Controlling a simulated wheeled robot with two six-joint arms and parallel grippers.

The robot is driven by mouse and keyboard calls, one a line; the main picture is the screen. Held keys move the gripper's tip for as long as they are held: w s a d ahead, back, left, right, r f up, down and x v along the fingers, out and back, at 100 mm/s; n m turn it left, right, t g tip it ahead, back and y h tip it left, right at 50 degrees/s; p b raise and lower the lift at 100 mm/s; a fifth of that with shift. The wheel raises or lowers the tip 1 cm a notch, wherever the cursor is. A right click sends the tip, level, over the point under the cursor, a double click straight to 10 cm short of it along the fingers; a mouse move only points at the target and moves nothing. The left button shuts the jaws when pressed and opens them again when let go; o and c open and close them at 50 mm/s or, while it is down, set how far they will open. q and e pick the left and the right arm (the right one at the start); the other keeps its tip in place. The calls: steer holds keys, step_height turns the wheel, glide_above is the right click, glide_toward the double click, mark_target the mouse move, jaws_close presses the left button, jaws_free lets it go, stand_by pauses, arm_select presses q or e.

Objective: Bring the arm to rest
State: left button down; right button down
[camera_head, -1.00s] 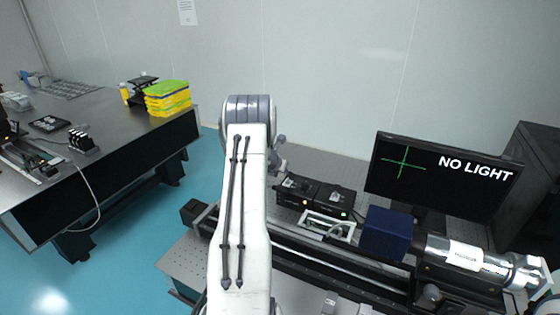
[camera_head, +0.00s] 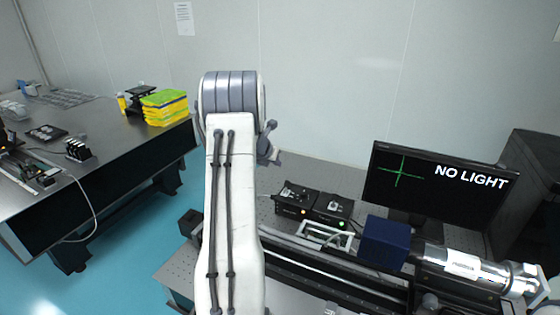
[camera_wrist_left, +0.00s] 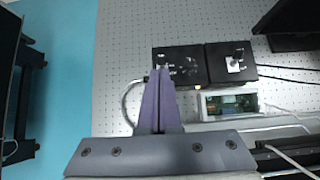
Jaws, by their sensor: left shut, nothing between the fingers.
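My left arm (camera_head: 232,200) rises white and large through the middle of the head view, its grey joint at the top. Part of my left gripper (camera_head: 270,148) shows just right of the arm, above the back of the optical table, mostly hidden by it. In the left wrist view the two purple fingers (camera_wrist_left: 160,82) are together with nothing between them. They are in front of two black boxes, the left one (camera_wrist_left: 180,66) and the right one (camera_wrist_left: 232,62), and appear above the table, clear of them. My right gripper is not seen.
The perforated table (camera_head: 180,268) carries a long rail, a blue box (camera_head: 385,242), a silver tube (camera_head: 462,264) and a monitor (camera_head: 437,185) reading "NO LIGHT". A second table (camera_head: 100,135) with yellow-green stacked boxes (camera_head: 164,107) stands left. Blue floor lies between.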

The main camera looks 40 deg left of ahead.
arm_select(q)
steer(key=w+d+r+n, duration=0.2)
steer(key=d+r+n, duration=0.1)
steer(key=d+n, duration=0.9)
steer(key=s+d+f+n+g, duration=0.1)
steer(key=s+d+n, duration=0.35)
steer(key=d, duration=0.25)
steer(key=s+d+n+g, duration=0.1)
steer(key=s+d+n, duration=0.2)
steer(key=d+n, duration=0.3)
steer(key=s+d+f+n+g+h+b, duration=0.1)
steer(key=s+d+f+g+h+b, duration=0.1)
steer(key=s+d, duration=1.1)
steer(key=s+d+f+n+g+h+b, duration=0.1)
steer(key=s+d+g+b, duration=0.3)
steer(key=s+d, duration=1)
steer(key=shift+s+d+f+n+h+b, duration=0.2)
steer(key=shift+f+n+h+b, duration=0.3)
steer(key=shift+f, duration=0.4)
